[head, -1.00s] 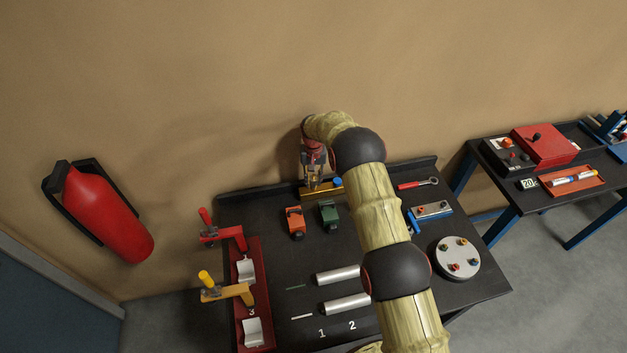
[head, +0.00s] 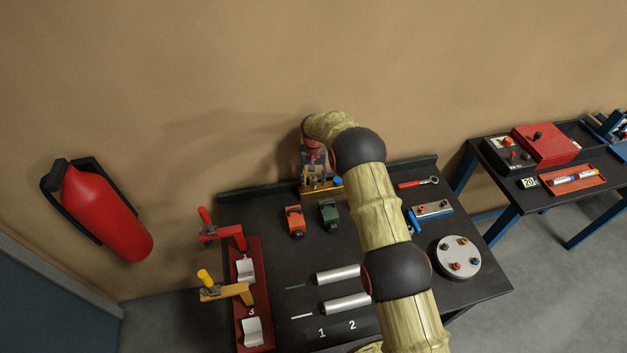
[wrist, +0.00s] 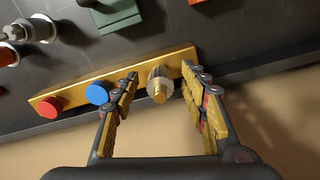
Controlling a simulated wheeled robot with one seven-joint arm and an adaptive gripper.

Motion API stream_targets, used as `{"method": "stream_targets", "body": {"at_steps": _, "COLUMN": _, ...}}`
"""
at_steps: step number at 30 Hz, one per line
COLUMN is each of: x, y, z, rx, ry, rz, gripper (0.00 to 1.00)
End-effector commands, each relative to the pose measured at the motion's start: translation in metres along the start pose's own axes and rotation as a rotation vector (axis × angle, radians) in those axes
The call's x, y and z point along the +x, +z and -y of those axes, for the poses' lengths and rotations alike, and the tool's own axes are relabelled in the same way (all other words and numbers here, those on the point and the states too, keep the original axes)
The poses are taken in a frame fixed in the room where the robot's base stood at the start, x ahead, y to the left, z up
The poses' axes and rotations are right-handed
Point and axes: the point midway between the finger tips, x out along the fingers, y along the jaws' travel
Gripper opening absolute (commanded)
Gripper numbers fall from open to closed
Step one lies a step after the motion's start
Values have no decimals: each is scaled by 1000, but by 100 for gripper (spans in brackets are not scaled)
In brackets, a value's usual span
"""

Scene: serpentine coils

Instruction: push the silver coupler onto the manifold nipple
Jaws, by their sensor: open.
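The brass manifold bar (wrist: 70,87) stands at the bench's back edge. It also shows in the head view (head: 305,194), partly hidden by my gripper. In the wrist view it bears a red knob (wrist: 49,106), a blue knob (wrist: 98,92) and a fitting with a pale silver collar (wrist: 160,74) and a brass tip. I cannot tell whether that collar is the silver coupler or part of the nipple. My gripper (wrist: 160,98) is open, one finger on either side of the fitting, with gaps showing. In the head view my gripper (head: 315,183) is over the manifold.
An orange block (head: 294,221) and a green block (head: 328,214) lie in front of the manifold. A silver ringed part (wrist: 40,28) is at the wrist view's upper left. The wall is close behind the bench.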

Motion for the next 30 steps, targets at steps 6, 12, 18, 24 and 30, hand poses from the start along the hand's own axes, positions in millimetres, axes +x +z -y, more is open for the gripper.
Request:
{"method": "stream_targets", "body": {"at_steps": 6, "x": -2, "y": 0, "z": 0, "rx": 0, "ry": 0, "rz": 0, "gripper": 44}}
{"method": "stream_targets", "body": {"at_steps": 12, "x": -26, "y": -2, "z": 0, "rx": 0, "ry": -1, "rz": -4, "gripper": 44}}
{"method": "stream_targets", "body": {"at_steps": 18, "x": -67, "y": -1, "z": 0, "rx": 0, "ry": -1, "rz": -3, "gripper": 44}}
{"method": "stream_targets", "body": {"at_steps": 24, "x": -100, "y": -1, "z": 0, "rx": 0, "ry": 0, "rz": -1, "gripper": 44}}
{"method": "stream_targets", "body": {"at_steps": 30, "x": -117, "y": -1, "z": 0, "rx": 0, "ry": 0, "rz": 1, "gripper": 44}}
